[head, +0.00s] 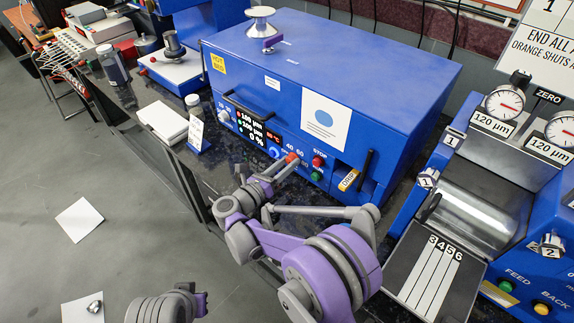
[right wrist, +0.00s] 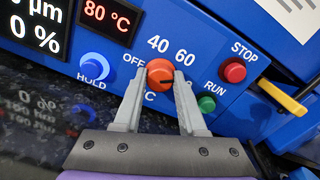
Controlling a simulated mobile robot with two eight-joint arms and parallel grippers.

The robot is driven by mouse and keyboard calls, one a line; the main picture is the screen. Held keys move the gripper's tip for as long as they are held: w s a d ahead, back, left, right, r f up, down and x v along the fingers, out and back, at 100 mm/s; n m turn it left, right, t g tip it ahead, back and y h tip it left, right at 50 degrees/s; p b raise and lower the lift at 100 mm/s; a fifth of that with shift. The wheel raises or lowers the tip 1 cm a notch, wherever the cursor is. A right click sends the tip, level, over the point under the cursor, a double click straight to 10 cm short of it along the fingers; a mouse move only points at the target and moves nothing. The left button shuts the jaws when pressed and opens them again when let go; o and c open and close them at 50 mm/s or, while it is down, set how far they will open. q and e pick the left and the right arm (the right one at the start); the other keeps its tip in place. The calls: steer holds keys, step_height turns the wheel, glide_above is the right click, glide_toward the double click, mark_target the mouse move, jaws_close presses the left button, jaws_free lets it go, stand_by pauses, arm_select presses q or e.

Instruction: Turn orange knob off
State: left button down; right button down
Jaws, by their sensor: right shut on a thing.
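The orange knob (right wrist: 159,72) is on the front panel of the blue machine (head: 330,75), with OFF at its left and 40 and 60 above it. A dark mark on its face points to the right, away from OFF. My right gripper (right wrist: 160,84) is shut on the knob, one finger on each side. In the head view the knob (head: 291,157) shows small at the tip of my right gripper (head: 288,162). My left gripper is not in view.
A red STOP button (right wrist: 233,70) and a green RUN button (right wrist: 207,103) are right of the knob. A blue HOLD knob (right wrist: 96,77) is left. A yellow-tagged lever (head: 350,180) sticks out farther right. A roller machine (head: 470,215) stands at the right.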

stand_by(0.3)
steer(key=shift+c, duration=2.3)
jaws_free()
steer(key=shift+s+a, duration=0.1)
steer(key=v, duration=1)
steer(key=shift+s+a, duration=0.2)
